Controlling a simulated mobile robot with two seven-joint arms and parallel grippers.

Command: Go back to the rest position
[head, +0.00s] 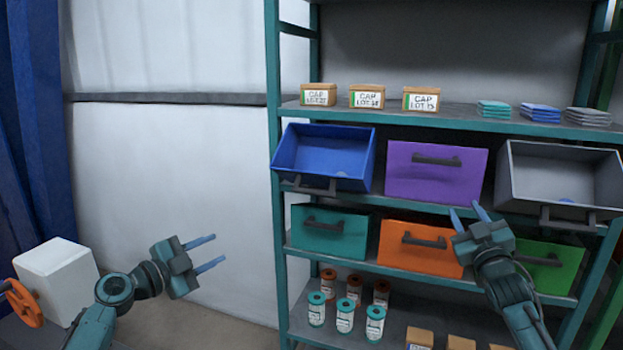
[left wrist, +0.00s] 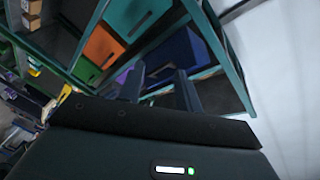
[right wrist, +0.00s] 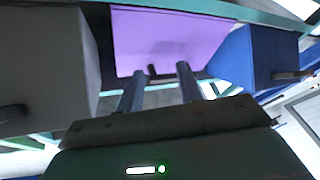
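My left gripper (head: 205,254) is open and empty in front of the pale wall, left of the shelf. Its two fingers also show apart in the left wrist view (left wrist: 158,84). My right gripper (head: 465,215) is open and empty, in front of the shelf near the orange drawer (head: 415,246) and the purple drawer (head: 434,172). Its fingers show apart in the right wrist view (right wrist: 160,75), pointing towards the purple drawer, with nothing between them.
The blue drawer (head: 322,158) and grey drawer (head: 560,178) are pulled out, each with a small blue item inside. Teal (head: 330,232) and green (head: 553,264) drawers flank the orange one. Boxes and folded cloths stand above, canisters below. A white box with an orange handwheel (head: 58,275) stands at left.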

